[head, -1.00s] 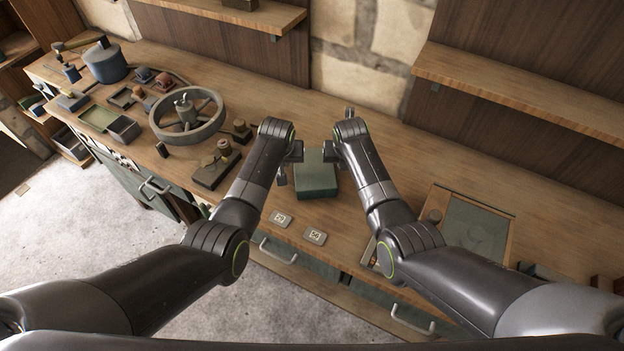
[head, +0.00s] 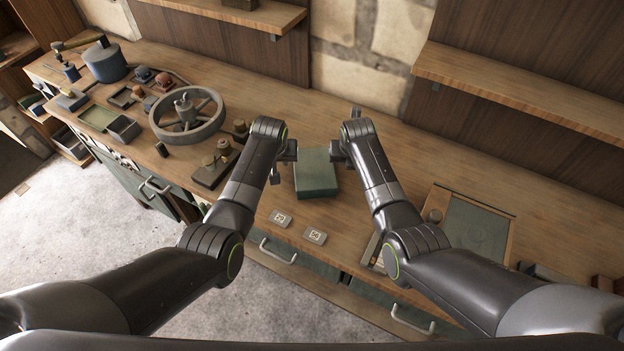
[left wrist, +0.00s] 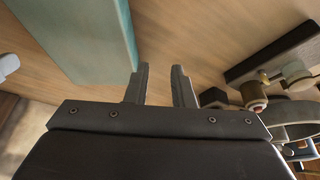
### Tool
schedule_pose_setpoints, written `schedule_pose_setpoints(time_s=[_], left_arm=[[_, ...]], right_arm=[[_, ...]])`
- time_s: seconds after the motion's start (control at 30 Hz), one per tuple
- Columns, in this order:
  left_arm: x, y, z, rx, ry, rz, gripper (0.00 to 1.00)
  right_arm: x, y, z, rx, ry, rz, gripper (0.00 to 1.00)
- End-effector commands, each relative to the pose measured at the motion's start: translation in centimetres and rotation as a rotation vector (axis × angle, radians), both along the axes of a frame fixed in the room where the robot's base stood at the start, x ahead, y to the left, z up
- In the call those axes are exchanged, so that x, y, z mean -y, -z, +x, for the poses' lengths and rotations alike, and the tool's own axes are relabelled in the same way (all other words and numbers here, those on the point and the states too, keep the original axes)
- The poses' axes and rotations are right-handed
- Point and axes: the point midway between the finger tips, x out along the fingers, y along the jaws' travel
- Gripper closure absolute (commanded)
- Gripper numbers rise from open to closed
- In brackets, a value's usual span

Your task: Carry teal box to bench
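The teal box (head: 316,173) rests flat on the wooden bench (head: 400,165), between my two grippers. In the left wrist view the box (left wrist: 85,35) lies at the upper left, outside the fingers. My left gripper (head: 276,172) is left of the box with a small gap. In the left wrist view its two fingers (left wrist: 161,84) stand apart with only bench wood between them, so it is open and empty. My right gripper (head: 341,149) is just right of the box, near its far right corner. Its fingers are mostly hidden by my right wrist, so their opening is unclear.
A grey spoked wheel (head: 187,118) and a dark block with knobs (head: 215,170) stand on the bench left of my left gripper. Two small label plates (head: 298,228) lie near the front edge. A framed panel (head: 475,228) lies at right. A shelf (head: 520,92) hangs above.

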Motion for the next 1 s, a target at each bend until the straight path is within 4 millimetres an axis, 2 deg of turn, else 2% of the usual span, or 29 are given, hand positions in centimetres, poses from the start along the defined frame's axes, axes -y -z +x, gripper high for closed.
schedule_pose_setpoints(time_s=[0.27,0.73,1.0], left_arm=[[0.0,-2.6,-1.0,0.003,-0.001,-0.003,0.78],[0.0,-9.2,-3.4,0.002,0.000,-0.001,0.78],[0.0,-10.8,-4.1,-0.001,-0.001,-0.001,0.78]], right_arm=[[0.0,0.0,0.0,0.000,0.000,0.000,0.78],[0.0,0.0,0.0,0.000,0.000,0.000,0.78],[0.0,-0.1,0.0,0.000,0.000,0.000,0.78]])
